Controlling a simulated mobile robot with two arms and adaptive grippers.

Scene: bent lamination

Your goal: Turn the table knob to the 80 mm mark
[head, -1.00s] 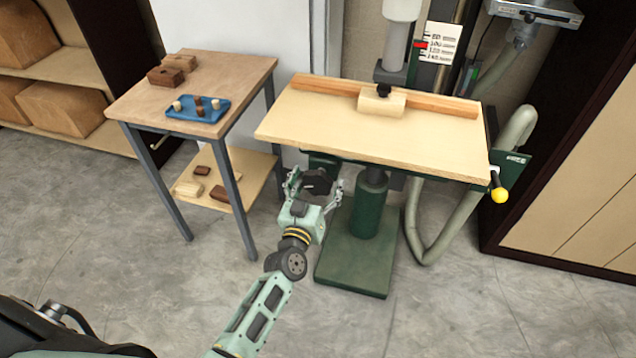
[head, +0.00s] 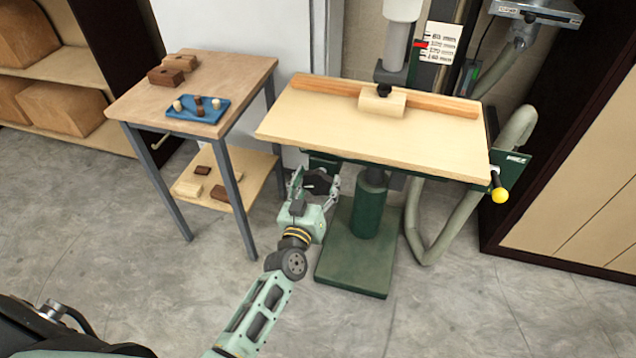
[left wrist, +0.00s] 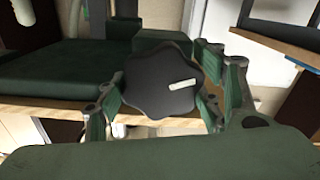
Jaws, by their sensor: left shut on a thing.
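The table knob (head: 317,183) is a dark, lobed knob under the left front of the machine table (head: 330,133). My left gripper (head: 315,186) is shut on it. In the left wrist view the knob (left wrist: 160,78) sits between the fingers of my left gripper (left wrist: 165,95), with a pale bar mark tilted on its face. The scale (head: 440,43) is a white card with millimetre marks on the column at the back. A red pointer (head: 421,44) stands at its left edge; the exact reading is too small to tell. My right gripper is not in view.
A wooden fence with a block (head: 381,103) lies on the machine table. A yellow-ended handle (head: 499,195) sticks out at its right. A side table (head: 130,98) with a blue tray (head: 197,116) stands at left. The green base (head: 355,255) is on the floor.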

